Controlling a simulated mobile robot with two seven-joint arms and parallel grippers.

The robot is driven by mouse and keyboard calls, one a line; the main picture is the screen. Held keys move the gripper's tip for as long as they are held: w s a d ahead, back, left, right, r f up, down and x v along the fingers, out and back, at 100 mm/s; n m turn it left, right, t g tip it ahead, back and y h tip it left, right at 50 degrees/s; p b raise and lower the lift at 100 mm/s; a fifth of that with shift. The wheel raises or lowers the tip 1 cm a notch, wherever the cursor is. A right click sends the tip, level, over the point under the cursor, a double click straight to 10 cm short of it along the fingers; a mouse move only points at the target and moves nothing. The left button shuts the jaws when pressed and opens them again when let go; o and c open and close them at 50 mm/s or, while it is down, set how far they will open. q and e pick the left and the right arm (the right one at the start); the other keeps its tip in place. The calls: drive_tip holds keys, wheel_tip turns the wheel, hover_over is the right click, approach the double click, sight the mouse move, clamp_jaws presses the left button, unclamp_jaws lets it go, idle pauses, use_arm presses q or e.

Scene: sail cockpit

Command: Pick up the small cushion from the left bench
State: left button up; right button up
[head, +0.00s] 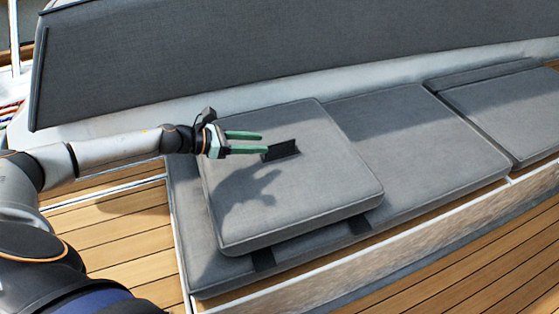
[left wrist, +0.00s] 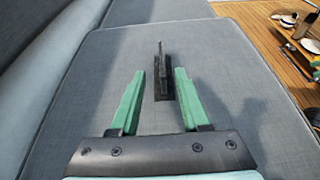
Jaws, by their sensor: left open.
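The small cushion (head: 310,195) is a grey square pad lying on top of the longer grey bench cushion (head: 400,130). A dark upright tab or handle (head: 281,150) stands on its upper face. My left gripper (head: 265,143) is open above the cushion, its green fingers pointing toward the tab. In the left wrist view the tab (left wrist: 161,72) stands just beyond and between the two fingertips (left wrist: 160,75), and the cushion (left wrist: 235,70) fills most of the picture. Contact between fingers and tab cannot be made out.
A grey backrest (head: 250,50) rises behind the bench. Another grey cushion (head: 510,105) lies farther right. The wooden deck (head: 120,235) is clear at lower left. Several small items (left wrist: 300,35) lie on wood at the upper right of the left wrist view.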

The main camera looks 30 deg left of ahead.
sight(275, 144)
use_arm(q)
drive_tip(key=shift+x, duration=2.95)
drive_tip(key=shift+s+d, duration=0.1)
drive_tip(key=shift+s, duration=0.05)
drive_tip(key=shift+c, duration=0.2)
clamp_jaws()
drive_tip(key=shift+r+p, duration=0.25)
drive_tip(key=shift+p, duration=0.05)
